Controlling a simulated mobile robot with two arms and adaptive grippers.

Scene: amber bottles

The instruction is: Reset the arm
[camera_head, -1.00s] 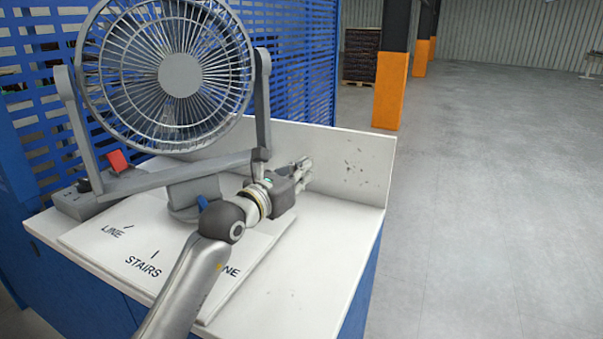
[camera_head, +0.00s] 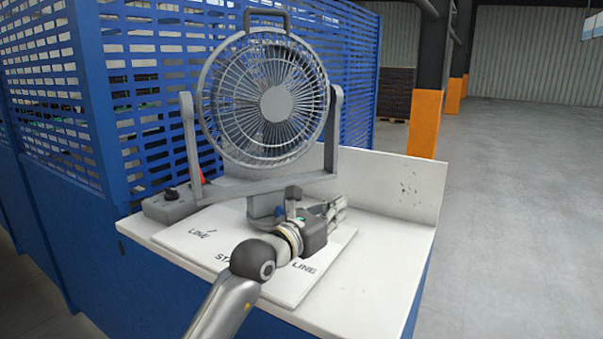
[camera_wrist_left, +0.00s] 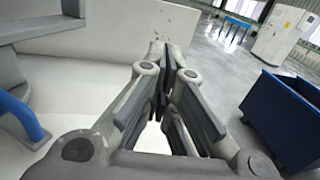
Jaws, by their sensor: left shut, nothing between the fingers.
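My left arm reaches in from the bottom of the head view. My left gripper (camera_head: 338,207) is over the white worktop, in front of the fan's base and pointing right. In the left wrist view the gripper's fingers (camera_wrist_left: 165,95) are shut with nothing between them. A grey fan (camera_head: 265,100) in a frame stands behind the gripper on the worktop. My right gripper is in neither view.
The white worktop (camera_head: 385,255) has a raised back panel (camera_head: 415,190). A lettered white board (camera_head: 185,238) lies under my arm. A blue mesh fence (camera_head: 145,90) stands behind. Open grey floor (camera_head: 510,200) lies to the right. A blue bin (camera_wrist_left: 285,115) shows in the left wrist view.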

